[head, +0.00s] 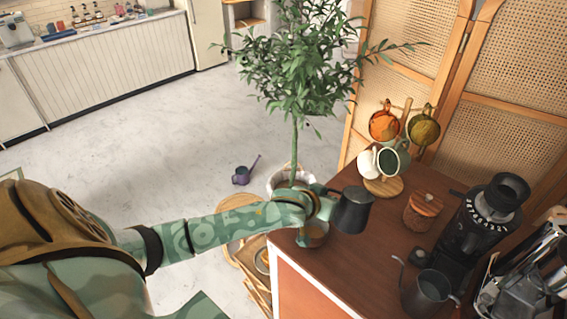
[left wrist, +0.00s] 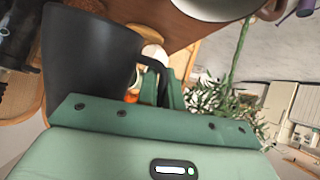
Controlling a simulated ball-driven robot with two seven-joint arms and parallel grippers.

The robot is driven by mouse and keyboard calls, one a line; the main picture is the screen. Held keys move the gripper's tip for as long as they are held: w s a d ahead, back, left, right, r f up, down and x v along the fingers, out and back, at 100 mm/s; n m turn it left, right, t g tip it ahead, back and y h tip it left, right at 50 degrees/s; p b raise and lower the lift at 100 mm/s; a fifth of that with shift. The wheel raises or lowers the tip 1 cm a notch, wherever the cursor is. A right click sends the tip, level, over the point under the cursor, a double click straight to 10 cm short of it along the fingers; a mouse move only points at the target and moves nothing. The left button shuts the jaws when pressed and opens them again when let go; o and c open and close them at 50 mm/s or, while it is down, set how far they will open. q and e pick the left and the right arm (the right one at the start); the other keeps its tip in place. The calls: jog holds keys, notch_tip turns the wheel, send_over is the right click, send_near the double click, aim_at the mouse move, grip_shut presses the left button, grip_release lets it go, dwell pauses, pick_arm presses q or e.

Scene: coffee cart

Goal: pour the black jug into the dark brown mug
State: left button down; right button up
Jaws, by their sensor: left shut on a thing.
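The black jug (head: 352,211) is held over the cart top, near its left edge. My left gripper (head: 326,203) is shut on it from the left, at the handle side. In the left wrist view the jug (left wrist: 92,55) is a large dark body, its handle between the green fingers (left wrist: 165,85). A brownish mug (head: 313,236), likely the dark brown mug, stands on the cart below and left of the jug, partly hidden by my gripper. The jug looks close to upright; I cannot see its spout or contents clearly. My right gripper is not in view.
A mug stand (head: 383,187) carries orange, olive, white and green mugs behind the jug. A wooden canister (head: 422,213), a black grinder (head: 480,225) and a dark grey pitcher (head: 430,290) stand to the right. A potted tree (head: 296,150) rises behind my left forearm. The cart's middle is bare.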

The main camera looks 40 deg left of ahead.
pick_arm(q)
jog(key=s+a+m+t+h+p, duration=0.25)
jog(key=a+p, duration=0.35)
jog(key=a, duration=0.9)
jog(key=d+r+m+t+y+b, duration=0.1)
jog(key=d+r+m+y, duration=0.6)
jog(key=m, duration=0.5)
jog(key=shift+w+d+r+m+y+b, duration=0.35)
jog(key=shift+d+y, duration=0.4)
jog(key=shift+y, duration=0.3)
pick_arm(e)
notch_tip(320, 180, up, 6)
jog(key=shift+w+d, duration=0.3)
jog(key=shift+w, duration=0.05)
